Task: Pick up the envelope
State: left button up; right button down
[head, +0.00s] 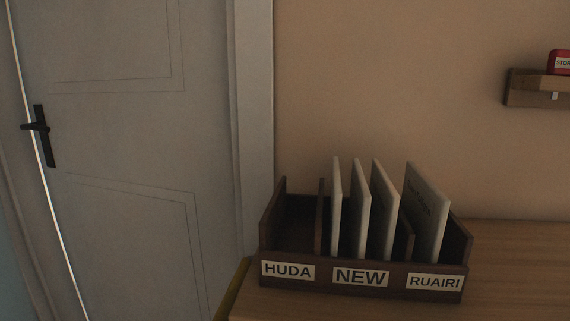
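A dark wooden letter rack (320,280) stands on a wooden surface at the lower right. It has three compartments labelled HUDA (288,271), NEW (361,277) and RUAIRI (435,282). Three pale envelopes stand upright in the NEW compartment: a left one (336,205), a middle one (360,208) and a right one (383,210). One more pale envelope (427,210) stands in the RUAIRI compartment, tilted a little, with faint writing on its face. The HUDA compartment looks empty. Neither of my grippers is in view.
The wooden tabletop (520,265) is clear to the right of the rack. A closed white door (120,140) with a black handle (40,128) fills the left. A small wall shelf (538,97) at the upper right holds a red object (561,58), cut off by the edge.

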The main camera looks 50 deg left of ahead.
aim_at(336, 194)
jog(key=k+j, duration=0.1)
jog(key=j, duration=0.3)
jog(key=k+j, duration=0.1)
jog(key=j, duration=0.3)
jog(key=k+j, duration=0.1)
jog(key=j, duration=0.3)
jog(key=k+j, duration=0.1)
jog(key=j, duration=0.3)
jog(key=l+u, duration=0.15)
jog(key=l, duration=0.5)
